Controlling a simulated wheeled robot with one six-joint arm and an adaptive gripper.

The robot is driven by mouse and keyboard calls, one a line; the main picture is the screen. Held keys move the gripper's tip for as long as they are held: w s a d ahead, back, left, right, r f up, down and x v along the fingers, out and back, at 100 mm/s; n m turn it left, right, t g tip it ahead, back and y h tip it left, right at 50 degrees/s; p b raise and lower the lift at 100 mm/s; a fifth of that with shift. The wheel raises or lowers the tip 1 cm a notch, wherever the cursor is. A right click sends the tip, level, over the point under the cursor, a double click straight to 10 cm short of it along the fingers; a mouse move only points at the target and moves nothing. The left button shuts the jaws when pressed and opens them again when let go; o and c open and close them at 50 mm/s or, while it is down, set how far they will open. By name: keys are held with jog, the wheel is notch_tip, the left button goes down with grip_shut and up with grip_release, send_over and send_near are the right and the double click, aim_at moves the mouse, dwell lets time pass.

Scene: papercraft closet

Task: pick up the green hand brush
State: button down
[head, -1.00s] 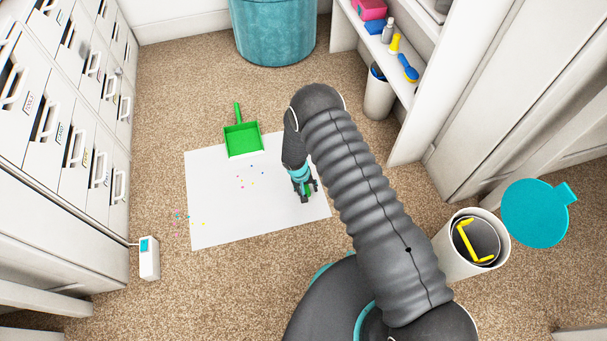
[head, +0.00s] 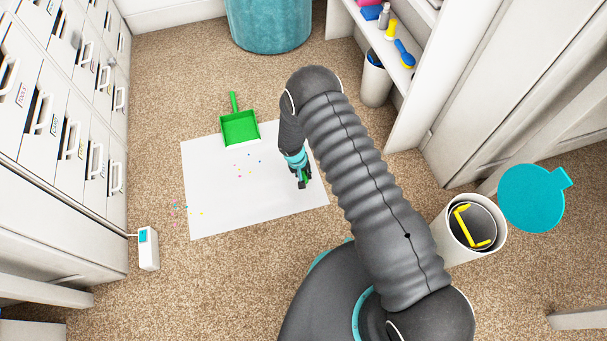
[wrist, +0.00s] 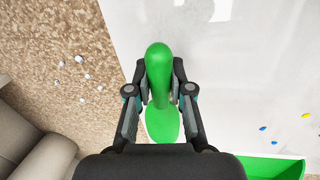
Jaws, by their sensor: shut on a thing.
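The green hand brush (wrist: 158,75) is between the fingers of my gripper (wrist: 159,90) in the wrist view. Its rounded handle end points up in that picture, and its wider part shows below, between the fingers. My gripper is shut on the brush. In the head view my gripper (head: 302,180) is over the right part of the white sheet, and only a sliver of green shows at the fingers. I cannot tell whether the brush touches the sheet.
A green dustpan (head: 240,128) lies at the back edge of the white sheet (head: 215,205), with small coloured bits nearby. A white bin (head: 449,235) with a teal lid (head: 531,198) stands right. Drawers (head: 60,130) line the left; a shelf unit (head: 405,110) stands back right.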

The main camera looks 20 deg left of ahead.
notch_tip(320, 180, up, 3)
jog(key=shift+r, duration=0.1)
jog(key=w+d+r, duration=0.2)
jog(key=d+r, duration=0.4)
jog(key=d, duration=0.5)
jog(key=shift+w+d+r, duration=0.2)
jog(key=shift+r, duration=0.05)
